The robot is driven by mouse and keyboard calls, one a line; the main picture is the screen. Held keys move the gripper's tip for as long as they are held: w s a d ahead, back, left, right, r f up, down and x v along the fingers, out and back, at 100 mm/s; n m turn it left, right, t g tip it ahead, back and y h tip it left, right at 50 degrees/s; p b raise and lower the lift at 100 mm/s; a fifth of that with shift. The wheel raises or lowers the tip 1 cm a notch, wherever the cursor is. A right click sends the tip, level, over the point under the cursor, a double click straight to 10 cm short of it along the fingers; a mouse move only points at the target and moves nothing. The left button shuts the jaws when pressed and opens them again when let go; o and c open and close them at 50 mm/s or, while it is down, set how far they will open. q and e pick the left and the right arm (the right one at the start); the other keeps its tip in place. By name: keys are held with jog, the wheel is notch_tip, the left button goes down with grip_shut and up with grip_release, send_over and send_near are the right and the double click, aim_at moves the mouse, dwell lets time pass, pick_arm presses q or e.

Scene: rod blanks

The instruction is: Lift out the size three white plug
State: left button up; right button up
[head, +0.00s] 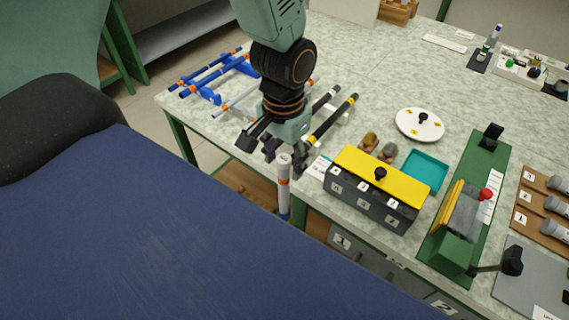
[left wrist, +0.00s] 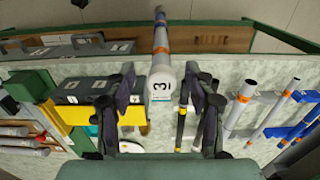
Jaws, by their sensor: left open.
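The white plug marked 3 (left wrist: 160,85) is at the near end of a tube with orange bands and a blue section (left wrist: 160,36). In the head view the plug's pale top (head: 284,159) shows just beyond my fingers, and the tube (head: 284,190) hangs down past the table's front edge. My left gripper (head: 265,146) is open. In the left wrist view its two fingers (left wrist: 162,92) stand on either side of the plug, with a gap on both sides. I cannot tell how deep the plug sits between them. My right gripper is not in view.
Black rods with yellow bands (head: 332,118) and a blue rack with rods (head: 215,80) lie on the table behind. A dark box with a yellow lid (head: 380,175) stands close to the right. A white round plate (head: 420,124) and a green fixture (head: 468,200) are farther right.

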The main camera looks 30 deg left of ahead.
pick_arm(q)
jog(key=shift+a, duration=0.2)
jog(key=shift+w+d, duration=0.2)
jog(key=shift+d, duration=0.05)
jog(key=c, duration=0.4)
jog(key=shift+s, duration=0.1)
jog(key=c, duration=0.3)
jog(key=shift+s+a, duration=0.1)
jog(key=shift+a, duration=0.1)
jog(key=shift+c, duration=0.8)
